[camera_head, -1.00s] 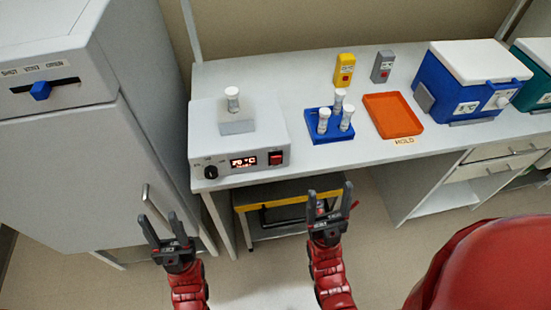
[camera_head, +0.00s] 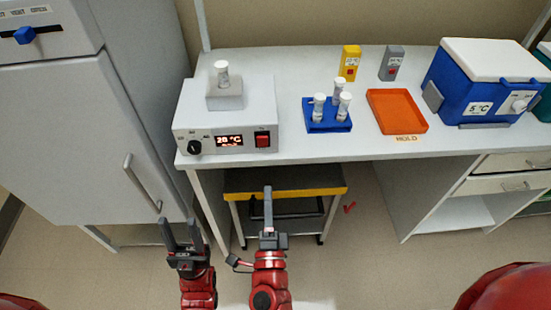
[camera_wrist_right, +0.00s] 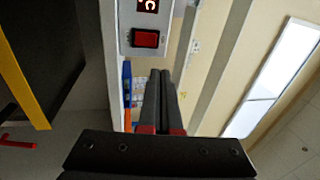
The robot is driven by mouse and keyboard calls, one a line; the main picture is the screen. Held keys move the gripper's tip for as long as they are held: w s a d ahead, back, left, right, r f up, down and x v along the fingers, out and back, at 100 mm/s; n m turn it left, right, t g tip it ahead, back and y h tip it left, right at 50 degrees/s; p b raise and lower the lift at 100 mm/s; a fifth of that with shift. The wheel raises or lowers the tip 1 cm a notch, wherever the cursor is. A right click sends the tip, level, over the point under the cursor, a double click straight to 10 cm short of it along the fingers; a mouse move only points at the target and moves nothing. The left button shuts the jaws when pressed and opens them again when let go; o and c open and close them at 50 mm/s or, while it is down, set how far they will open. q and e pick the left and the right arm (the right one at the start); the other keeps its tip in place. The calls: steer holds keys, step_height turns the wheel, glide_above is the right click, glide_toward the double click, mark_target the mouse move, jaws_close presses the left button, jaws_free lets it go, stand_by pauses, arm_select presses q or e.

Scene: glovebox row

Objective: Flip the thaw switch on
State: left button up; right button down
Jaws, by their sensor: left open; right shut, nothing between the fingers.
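The thaw unit (camera_head: 190,118) is a white box at the left end of the bench. Its red rocker switch (camera_head: 262,139) is on the right of the front panel, beside a lit red display (camera_head: 229,140) and a black knob (camera_head: 194,147). The switch also shows in the right wrist view (camera_wrist_right: 145,39), beyond and left of the fingers. A capped vial (camera_head: 221,72) stands in the block on top. My right gripper (camera_head: 268,192) is shut and empty, below and in front of the bench edge, apart from the switch. My left gripper (camera_head: 180,226) is open and empty, lower left.
A blue rack (camera_head: 328,126) with white-capped vials and an orange tray (camera_head: 398,110) sit right of the unit. A blue cooler (camera_head: 465,85) stands farther right. A yellow-edged cart (camera_head: 285,193) is under the bench. A tall white cabinet (camera_head: 85,130) stands left.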

steer(key=shift+s+a+f+y, duration=0.15)
steer(key=shift+a+f+y, duration=0.15)
steer(key=shift+a+y, duration=0.1)
steer(key=p, duration=0.2)
glide_toward(263, 138)
steer(key=x, duration=0.6)
steer(key=shift+r, duration=0.1)
steer(key=shift+w, duration=0.45)
